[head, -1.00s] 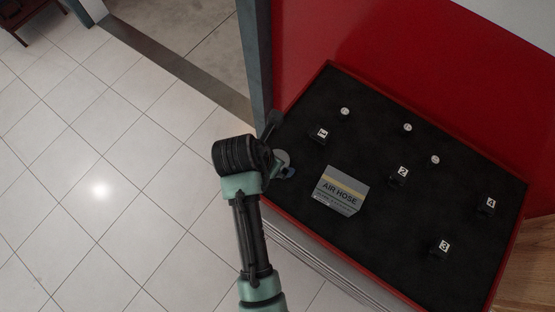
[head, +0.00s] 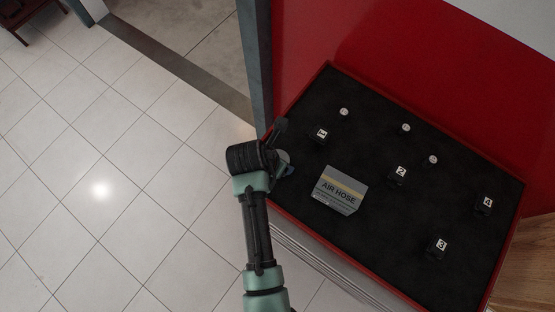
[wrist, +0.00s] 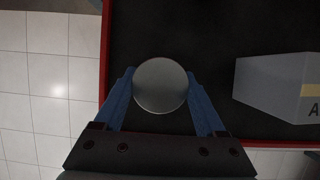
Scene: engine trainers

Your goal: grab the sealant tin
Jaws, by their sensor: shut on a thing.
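The sealant tin (wrist: 160,86) shows in the wrist view as a round grey disc seen from its flat end, with no label visible. My gripper (wrist: 160,84) has its two blue fingers on either side of the tin and is shut on it. In the head view my gripper (head: 285,171) is over the left edge of the black-topped bench (head: 400,240), mostly hidden by my wrist. A small grey part of the tin (head: 284,157) shows beside the wrist. I cannot tell whether the tin is clear of the surface.
A grey AIR HOSE box (head: 340,190) lies right of my gripper, also in the wrist view (wrist: 280,88). Several small numbered black blocks, such as block 2 (head: 398,175), and white round pieces (head: 406,128) are spread over the bench. Tiled floor (head: 100,190) is open at left.

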